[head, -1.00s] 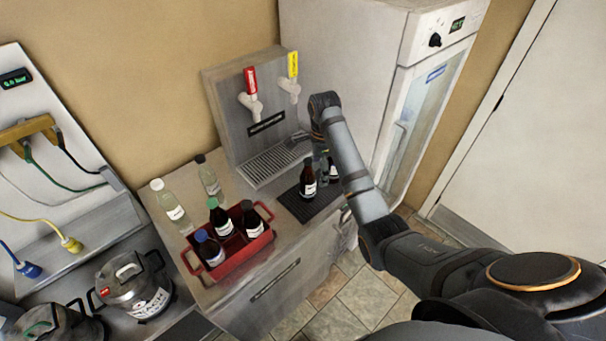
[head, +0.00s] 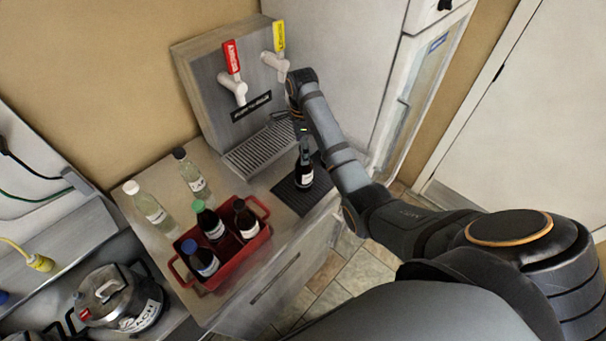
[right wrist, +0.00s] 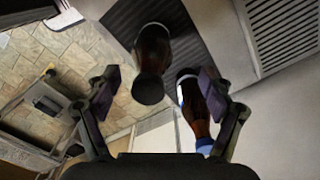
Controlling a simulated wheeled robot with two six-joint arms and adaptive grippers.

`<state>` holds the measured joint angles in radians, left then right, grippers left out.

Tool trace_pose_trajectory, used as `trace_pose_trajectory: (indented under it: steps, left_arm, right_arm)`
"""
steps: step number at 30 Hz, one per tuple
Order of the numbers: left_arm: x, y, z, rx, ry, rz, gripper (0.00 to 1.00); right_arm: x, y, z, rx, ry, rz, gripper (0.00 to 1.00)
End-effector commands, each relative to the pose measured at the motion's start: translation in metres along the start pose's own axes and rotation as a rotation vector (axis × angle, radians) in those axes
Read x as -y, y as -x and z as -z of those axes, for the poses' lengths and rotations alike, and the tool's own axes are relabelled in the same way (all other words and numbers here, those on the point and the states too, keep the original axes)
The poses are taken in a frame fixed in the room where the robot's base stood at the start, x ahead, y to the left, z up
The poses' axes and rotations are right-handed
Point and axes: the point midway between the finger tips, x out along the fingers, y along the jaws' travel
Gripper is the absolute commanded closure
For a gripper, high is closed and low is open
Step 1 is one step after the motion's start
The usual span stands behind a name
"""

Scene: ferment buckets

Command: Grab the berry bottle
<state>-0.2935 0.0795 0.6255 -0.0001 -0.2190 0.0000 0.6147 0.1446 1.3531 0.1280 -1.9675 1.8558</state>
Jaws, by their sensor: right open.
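A dark bottle with a pale label (head: 304,172) stands upright on the black mat (head: 285,194). In the right wrist view two dark bottles show: one with a black cap (right wrist: 152,55), and one with a blue cap (right wrist: 196,108) to its right. I cannot read which is the berry bottle. My right gripper (right wrist: 160,88) is open, its fingers spread on either side of the bottle tops, not clearly touching either. My left gripper is not in view.
A red carrier (head: 240,262) holds three dark bottles. Two clear bottles (head: 148,208) (head: 192,176) stand behind it. The tap tower (head: 205,95) and drip tray (head: 258,148) lie behind the mat. A fridge (head: 345,60) stands to the right. The counter's front edge is close.

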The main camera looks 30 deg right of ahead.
Motion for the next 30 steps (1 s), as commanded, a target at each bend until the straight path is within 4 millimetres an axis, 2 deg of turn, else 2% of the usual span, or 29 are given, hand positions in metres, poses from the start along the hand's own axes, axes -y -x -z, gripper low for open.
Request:
trace_pose_trajectory:
  steps: [2,5,9,13,17,25,30]
  left_arm:
    - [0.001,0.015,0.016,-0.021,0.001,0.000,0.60]
    - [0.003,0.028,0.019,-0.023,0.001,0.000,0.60]
    - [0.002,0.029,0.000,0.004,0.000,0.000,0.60]
    - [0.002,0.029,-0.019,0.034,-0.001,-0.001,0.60]
    - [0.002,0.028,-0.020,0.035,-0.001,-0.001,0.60]
    - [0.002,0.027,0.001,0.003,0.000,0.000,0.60]
    - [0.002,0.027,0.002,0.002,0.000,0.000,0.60]
  right_arm:
    - [-0.004,-0.005,0.001,-0.002,0.000,-0.007,0.18]
    - [-0.008,-0.022,0.003,-0.002,0.001,-0.008,0.18]
    - [-0.006,-0.043,0.002,-0.001,0.001,-0.005,0.18]
    - [-0.005,-0.048,0.002,0.000,0.001,-0.002,0.18]
    - [-0.005,-0.048,0.002,0.000,0.001,-0.002,0.19]
    - [-0.005,-0.048,0.002,0.000,0.001,-0.002,0.56]
    - [-0.005,-0.048,0.002,0.000,0.001,-0.002,0.79]
